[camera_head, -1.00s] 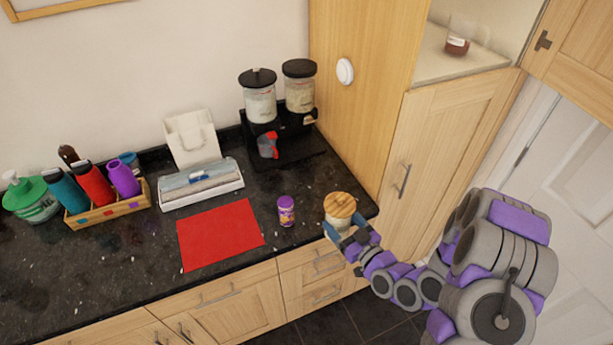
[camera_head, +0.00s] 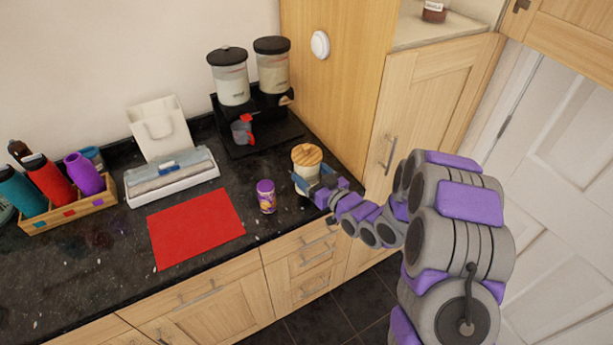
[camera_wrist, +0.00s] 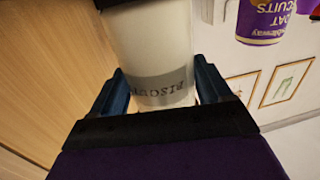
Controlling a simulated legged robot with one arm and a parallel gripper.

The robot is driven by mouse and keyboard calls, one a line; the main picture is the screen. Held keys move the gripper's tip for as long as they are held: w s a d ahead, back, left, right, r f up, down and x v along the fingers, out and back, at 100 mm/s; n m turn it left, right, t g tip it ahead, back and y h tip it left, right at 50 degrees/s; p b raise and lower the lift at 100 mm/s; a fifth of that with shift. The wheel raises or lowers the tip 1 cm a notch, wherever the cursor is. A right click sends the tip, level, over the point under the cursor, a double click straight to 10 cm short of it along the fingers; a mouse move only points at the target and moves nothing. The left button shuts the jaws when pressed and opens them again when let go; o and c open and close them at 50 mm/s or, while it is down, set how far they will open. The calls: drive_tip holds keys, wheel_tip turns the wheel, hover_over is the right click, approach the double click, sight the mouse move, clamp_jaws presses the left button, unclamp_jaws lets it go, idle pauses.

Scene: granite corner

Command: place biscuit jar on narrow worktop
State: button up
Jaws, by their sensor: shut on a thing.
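The biscuit jar (camera_head: 307,176) is cream with a round wooden lid and is at the right end of the dark granite worktop (camera_head: 90,250). My gripper (camera_head: 318,192) is shut on the jar from its front side. In the wrist view the jar (camera_wrist: 155,50) is between the two blue fingers (camera_wrist: 160,90), its grey lettered band showing upside down. The jar looks upright. I cannot tell whether its base touches the worktop.
A purple tin (camera_head: 266,197) stands close to the left of the jar. A black dispenser stand (camera_head: 265,140) is behind it. A tall wooden cabinet (camera_head: 345,80) borders the right. A red mat (camera_head: 196,228) lies to the left.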

drive_tip(key=w, duration=0.1)
drive_tip(key=w+a, duration=0.1)
drive_tip(key=shift+w+f, duration=0.15)
drive_tip(key=shift+w, duration=0.25)
drive_tip(key=shift+w+d+b, duration=0.15)
drive_tip(key=shift+w+b, duration=0.2)
drive_tip(key=shift+w, duration=0.3)
drive_tip(key=f, duration=0.1)
drive_tip(key=f+b, duration=0.1)
drive_tip(key=f, duration=0.1)
drive_tip(key=shift+a+f, duration=0.25)
drive_tip(key=shift+f, duration=0.1)
drive_tip(key=shift+s+r, duration=0.1)
drive_tip(key=o, duration=1.5)
drive_tip(key=shift+d, duration=0.1)
drive_tip(key=p+v, duration=0.2)
drive_tip(key=v, duration=1)
drive_tip(key=shift+d, duration=0.1)
